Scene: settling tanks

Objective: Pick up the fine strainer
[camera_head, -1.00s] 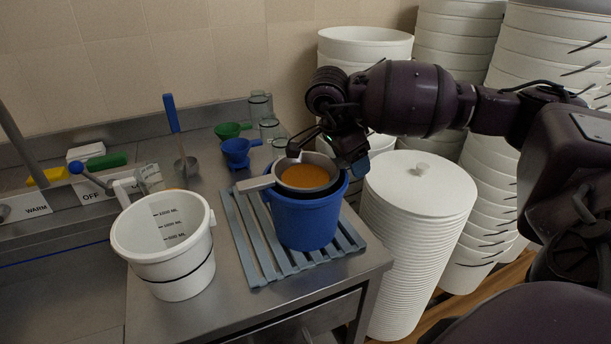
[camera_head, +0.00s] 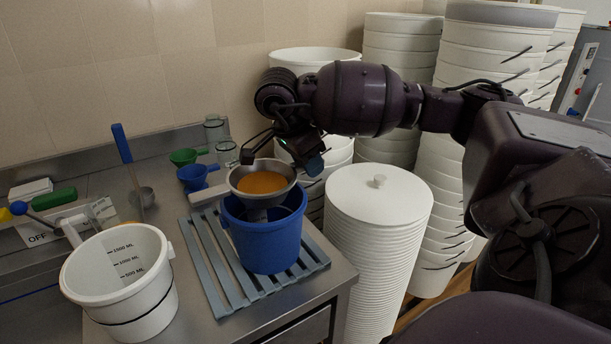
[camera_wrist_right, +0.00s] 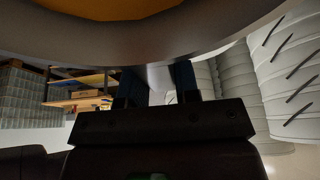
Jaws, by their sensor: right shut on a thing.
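The fine strainer (camera_head: 263,202) is a steel funnel-shaped bowl with an orange inside and a flat handle pointing left. It hangs just above the blue bucket (camera_head: 262,246), its lower end still overlapping the bucket's mouth in the picture. My right gripper (camera_head: 285,155) is shut on the strainer's far rim. In the right wrist view, the strainer's rim (camera_wrist_right: 150,50) fills the top, with the two dark fingers below it. My left gripper is not in view.
The bucket stands on a grey slatted rack (camera_head: 205,265) on the steel counter. A white measuring bucket (camera_head: 140,300) is at the left. Stacked white tubs (camera_head: 375,235) crowd the right side.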

